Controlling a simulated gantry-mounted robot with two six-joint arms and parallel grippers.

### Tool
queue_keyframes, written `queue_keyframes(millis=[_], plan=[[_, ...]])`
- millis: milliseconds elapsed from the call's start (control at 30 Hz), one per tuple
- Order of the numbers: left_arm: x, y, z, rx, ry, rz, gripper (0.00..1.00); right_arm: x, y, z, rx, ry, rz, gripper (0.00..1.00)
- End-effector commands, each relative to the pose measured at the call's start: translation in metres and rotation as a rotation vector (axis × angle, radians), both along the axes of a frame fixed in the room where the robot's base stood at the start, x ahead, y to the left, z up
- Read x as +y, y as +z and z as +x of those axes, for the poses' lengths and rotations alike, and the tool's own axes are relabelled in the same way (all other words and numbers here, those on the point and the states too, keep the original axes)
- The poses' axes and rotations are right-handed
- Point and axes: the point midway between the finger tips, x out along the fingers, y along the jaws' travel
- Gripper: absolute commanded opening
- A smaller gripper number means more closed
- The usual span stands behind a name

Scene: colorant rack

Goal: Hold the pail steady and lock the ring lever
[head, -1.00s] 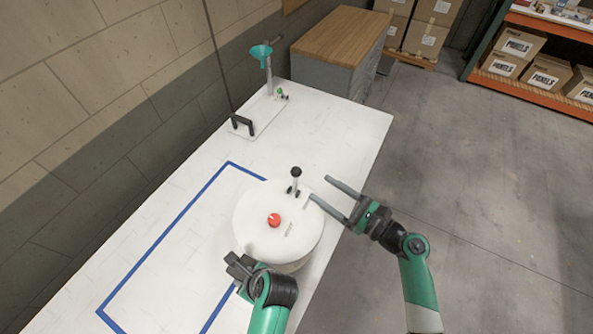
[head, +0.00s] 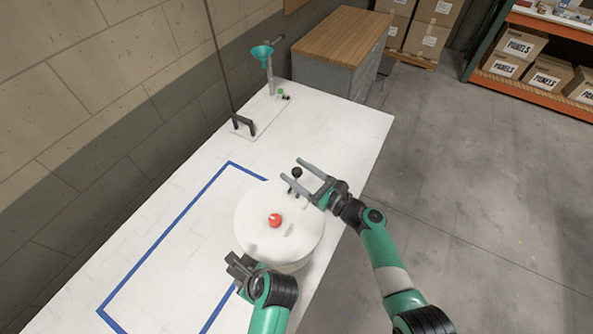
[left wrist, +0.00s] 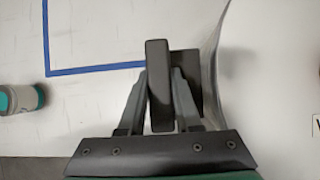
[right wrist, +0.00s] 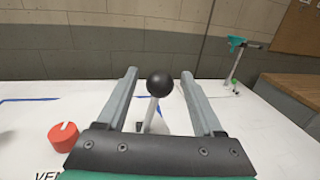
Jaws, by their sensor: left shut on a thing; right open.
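The white round pail (head: 258,231) stands on the table, with a red cap (head: 274,220) on its lid. The ring lever (head: 296,174) stands up at the pail's far rim and ends in a black ball knob (right wrist: 160,84). My left gripper (head: 238,268) is shut on a dark block-like handle (left wrist: 158,85) at the pail's near left side. My right gripper (head: 293,171) is open, with its fingers on either side of the lever. In the right wrist view the knob sits between the fingertips, apart from both. The lever's base is partly hidden by the gripper.
Blue tape (head: 165,234) marks a rectangle on the white table (head: 340,125). A teal funnel on a stand (head: 262,54) and a black handle (head: 242,124) are at the far end. A wood-topped cabinet (head: 342,40) stands beyond the table.

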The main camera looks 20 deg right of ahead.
Motion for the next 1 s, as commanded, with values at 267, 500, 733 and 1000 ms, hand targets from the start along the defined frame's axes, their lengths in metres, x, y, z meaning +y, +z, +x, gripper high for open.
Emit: queue_keyframes(millis=[267,500,733,1000], plan=[[-0.0001,-0.0001,0.0002,-0.001,0.000,-0.001,0.00,0.0018,-0.0002,0.0027,0.001,-0.001,-0.001,0.69],[-0.0002,0.0001,0.0003,-0.001,0.000,-0.001,0.00,0.0017,-0.0002,0.0025,0.001,-0.001,-0.001,0.34],[-0.0002,0.0001,0.0003,-0.002,0.000,0.000,0.00,0.0016,-0.0002,0.0024,0.001,-0.001,-0.001,0.00],[-0.0001,0.0001,0.0003,-0.002,0.000,0.000,0.00,0.0016,-0.0002,0.0024,0.001,-0.001,-0.001,0.00]])
